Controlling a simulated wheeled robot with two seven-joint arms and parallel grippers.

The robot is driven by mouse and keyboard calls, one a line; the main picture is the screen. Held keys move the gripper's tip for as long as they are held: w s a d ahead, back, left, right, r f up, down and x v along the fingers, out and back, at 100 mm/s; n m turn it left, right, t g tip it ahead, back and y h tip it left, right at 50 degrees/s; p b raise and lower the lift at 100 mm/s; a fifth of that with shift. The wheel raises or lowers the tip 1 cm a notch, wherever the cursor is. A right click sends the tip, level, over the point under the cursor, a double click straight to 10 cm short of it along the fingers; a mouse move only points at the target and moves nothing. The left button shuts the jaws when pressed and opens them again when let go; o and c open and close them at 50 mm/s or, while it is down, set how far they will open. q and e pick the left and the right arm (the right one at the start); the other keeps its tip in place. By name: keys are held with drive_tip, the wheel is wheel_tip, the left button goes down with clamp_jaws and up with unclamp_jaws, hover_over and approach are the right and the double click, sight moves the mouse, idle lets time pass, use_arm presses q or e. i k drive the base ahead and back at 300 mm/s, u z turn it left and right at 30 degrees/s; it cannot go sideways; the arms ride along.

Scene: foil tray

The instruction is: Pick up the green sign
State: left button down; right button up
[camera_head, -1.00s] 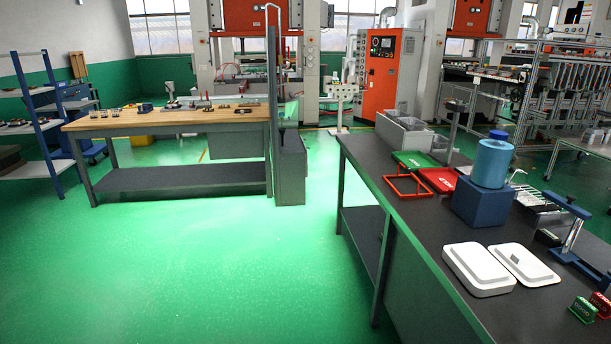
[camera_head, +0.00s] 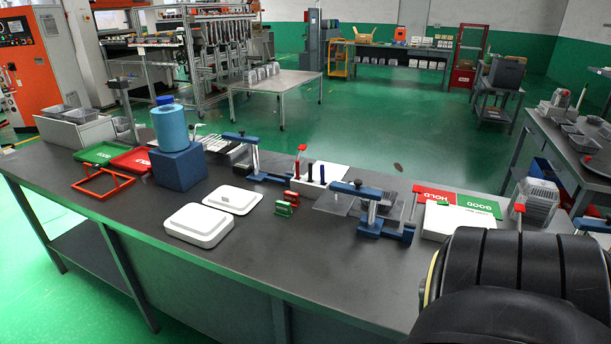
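A small green sign (camera_head: 284,208) stands on the dark workbench (camera_head: 262,258), right of the white foil tray parts. A small red sign (camera_head: 291,197) stands right behind it, close to it. A flat green panel marked GOOD (camera_head: 478,205) lies further right beside a red panel marked HOLD (camera_head: 437,195). Neither of my grippers is in view. A large black ribbed part at the lower right looks like my own arm and hides the bench's right end.
Two white trays (camera_head: 198,226) lie left of the green sign. A blue block with a light-blue cylinder (camera_head: 171,126) stands behind them. Blue clamp stands (camera_head: 378,216) are at the right. The bench's front strip is clear.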

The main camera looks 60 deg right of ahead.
sight(283, 207)
drive_tip(key=i, duration=2.25)
drive_tip(key=z, duration=3.9)
